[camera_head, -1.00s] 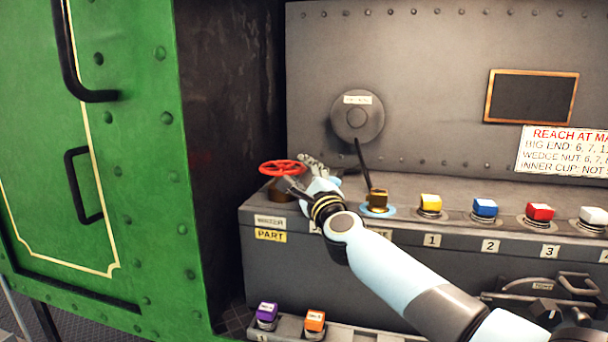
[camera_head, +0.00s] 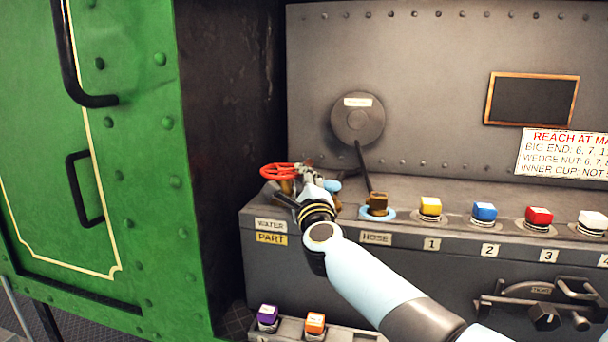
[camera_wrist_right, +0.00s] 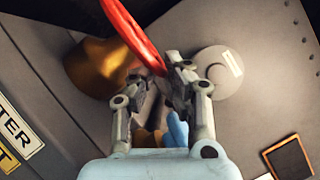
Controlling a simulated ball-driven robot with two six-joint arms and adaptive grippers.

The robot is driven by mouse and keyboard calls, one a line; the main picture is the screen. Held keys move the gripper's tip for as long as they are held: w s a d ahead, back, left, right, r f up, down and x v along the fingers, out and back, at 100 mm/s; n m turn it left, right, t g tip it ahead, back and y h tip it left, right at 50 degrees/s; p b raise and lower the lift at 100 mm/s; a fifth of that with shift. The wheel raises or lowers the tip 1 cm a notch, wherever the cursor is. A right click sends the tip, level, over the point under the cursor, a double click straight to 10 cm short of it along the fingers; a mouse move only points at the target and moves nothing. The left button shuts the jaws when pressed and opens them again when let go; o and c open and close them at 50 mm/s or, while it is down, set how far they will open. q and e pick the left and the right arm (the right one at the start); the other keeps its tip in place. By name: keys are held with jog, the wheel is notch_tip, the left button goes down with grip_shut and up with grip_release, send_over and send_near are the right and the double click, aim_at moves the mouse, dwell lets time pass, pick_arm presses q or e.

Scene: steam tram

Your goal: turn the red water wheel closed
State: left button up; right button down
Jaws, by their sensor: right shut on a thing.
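The red water wheel (camera_head: 281,171) sits on a brass stem at the left end of the grey console, above the WATER label (camera_head: 270,225) and the yellow PART plate (camera_head: 271,239). My right gripper (camera_head: 304,174) is at the right side of its rim. In the right wrist view the curved red rim (camera_wrist_right: 133,32) runs down to the fingertips, and my right gripper (camera_wrist_right: 157,80) is shut on it. The brass stem (camera_wrist_right: 103,65) shows beside the rim. The exact contact is partly hidden by the fingers. My left gripper is out of view.
A brass fitting in a pale blue ring (camera_head: 377,205) with a dark lever stands just right of my gripper. Yellow (camera_head: 430,205), blue (camera_head: 484,211) and red (camera_head: 539,215) buttons follow along the console. The green riveted panel (camera_head: 140,150) closes off the left.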

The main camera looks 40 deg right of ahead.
aim_at(285, 178)
jog(key=m+h, duration=0.1)
jog(key=a+g+h, duration=0.1)
jog(key=shift+r+m+h, duration=0.25)
jog(key=shift+m+h, duration=0.05)
jog(key=shift+m, duration=0.1)
jog(key=shift+a+f+m+g+h+b, duration=0.1)
jog(key=shift+a+m+g+h+b, duration=0.15)
jog(key=shift+m+g+h, duration=0.3)
jog(key=shift+a+f+m+g+h+b, duration=0.15)
jog(key=shift+m+g+h+b, duration=0.15)
jog(key=shift+g+h, duration=0.3)
jog(key=m+g+h+b, duration=0.1)
jog(key=g+b, duration=0.1)
jog(key=a+m+g+h+b, duration=0.1)
jog(key=m+g+h+b, duration=0.1)
jog(key=b, duration=0.1)
jog(key=a+m+g+h+b, duration=0.1)
jog(key=g+h+b, duration=0.1)
jog(key=b, duration=0.1)
jog(key=shift+w+m+g, duration=0.1)
jog(key=shift+m+g, duration=0.15)
jog(key=shift+m, duration=0.1)
jog(key=shift+a+r+m+g+h+b, duration=0.25)
jog(key=shift+m+g+b, duration=0.15)
jog(key=shift+b, duration=0.25)
jog(key=shift+w, duration=0.1)
jog(key=shift+r, duration=0.1)
jog(key=c, duration=1.5)
grip_release()
jog(key=shift+o, duration=0.5)
